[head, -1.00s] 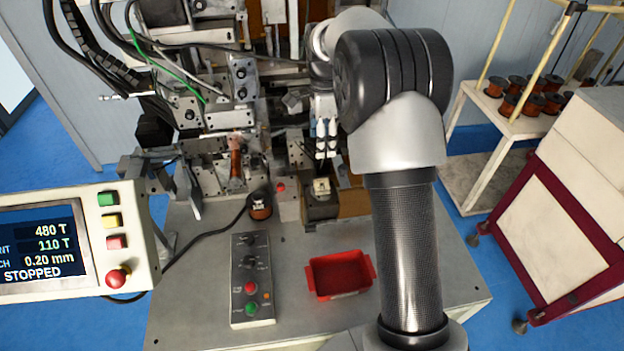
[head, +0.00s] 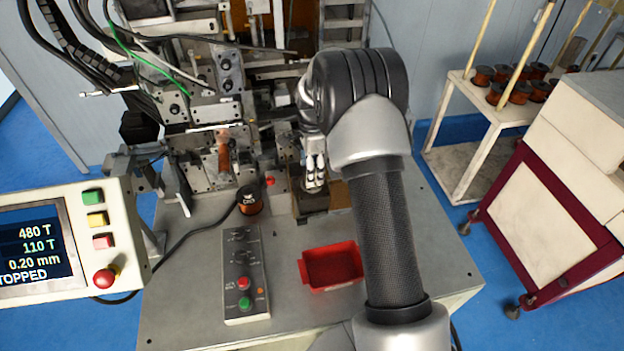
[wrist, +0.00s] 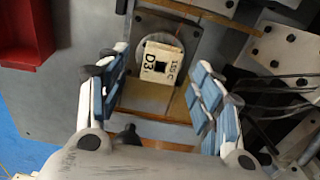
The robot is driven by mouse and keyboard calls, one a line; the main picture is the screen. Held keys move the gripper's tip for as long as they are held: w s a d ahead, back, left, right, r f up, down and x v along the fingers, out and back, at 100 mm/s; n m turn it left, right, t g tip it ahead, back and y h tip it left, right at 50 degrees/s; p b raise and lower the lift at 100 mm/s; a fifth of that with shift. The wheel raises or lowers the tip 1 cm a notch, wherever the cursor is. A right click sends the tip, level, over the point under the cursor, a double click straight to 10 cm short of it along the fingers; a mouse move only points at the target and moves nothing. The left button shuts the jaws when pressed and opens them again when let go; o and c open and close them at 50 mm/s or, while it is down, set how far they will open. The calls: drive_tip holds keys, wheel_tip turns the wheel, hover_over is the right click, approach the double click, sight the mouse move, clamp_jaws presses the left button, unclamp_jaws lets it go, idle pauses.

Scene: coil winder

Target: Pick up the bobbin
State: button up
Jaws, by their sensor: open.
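The bobbin, a cream square-flanged piece with a dark square hole and "D3" lettering (wrist: 163,64), sits on a dark holder with a round plate (wrist: 185,38). In the wrist view it lies between the two blue-padded fingers of my gripper (wrist: 162,75). The gripper is open, with a gap visible on each side of the bobbin. In the head view my gripper (head: 315,178) points down over the holder (head: 311,203), and its fingers hide the bobbin there.
A red tray (head: 332,265) and a control box with buttons (head: 243,275) stand on the bench. A copper spool (head: 250,201) sits left of the holder. Winder tooling (head: 220,150) rises behind. A display panel (head: 50,245) is at left; a rack with copper spools (head: 510,125) is at right.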

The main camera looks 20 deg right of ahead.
wheel_tip(320, 180, down, 3)
drive_tip(key=shift+f, duration=0.1)
drive_tip(key=c, duration=0.9)
drive_tip(key=shift+o, duration=0.2)
drive_tip(key=shift+r, duration=0.2)
wheel_tip(320, 180, up, 20)
drive_tip(key=p, duration=0.1)
drive_tip(key=shift+p, duration=0.3)
drive_tip(key=shift+f, duration=0.1)
